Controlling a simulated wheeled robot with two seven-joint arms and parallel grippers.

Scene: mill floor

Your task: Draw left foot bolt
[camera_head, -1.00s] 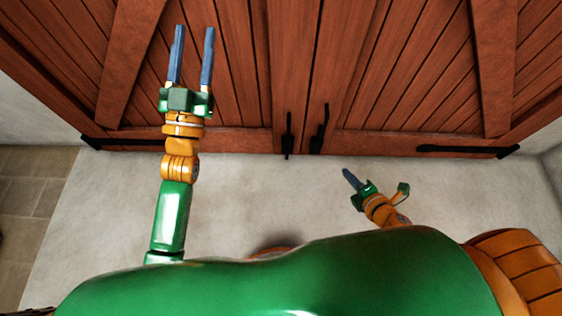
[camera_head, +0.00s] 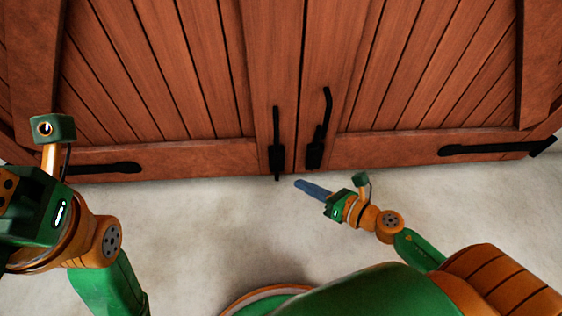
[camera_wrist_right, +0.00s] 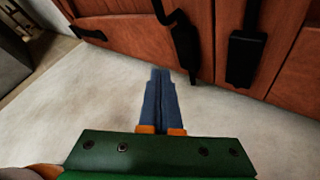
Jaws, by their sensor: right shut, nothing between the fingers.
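The left foot bolt (camera_head: 276,150) is a black upright rod and plate low on the left door leaf; its lower end reaches the door's bottom edge. It also shows in the right wrist view (camera_wrist_right: 186,45). My right gripper (camera_head: 297,183) is shut and empty, its blue fingers together just below and right of the bolt's lower end in the head view.
A second black bolt (camera_head: 316,145) with a bent handle is on the right leaf, close beside. The brown plank doors (camera_head: 200,160) fill the background, with black hinge straps (camera_head: 490,148) low at the outer sides. The pale floor (camera_head: 210,230) before them is clear.

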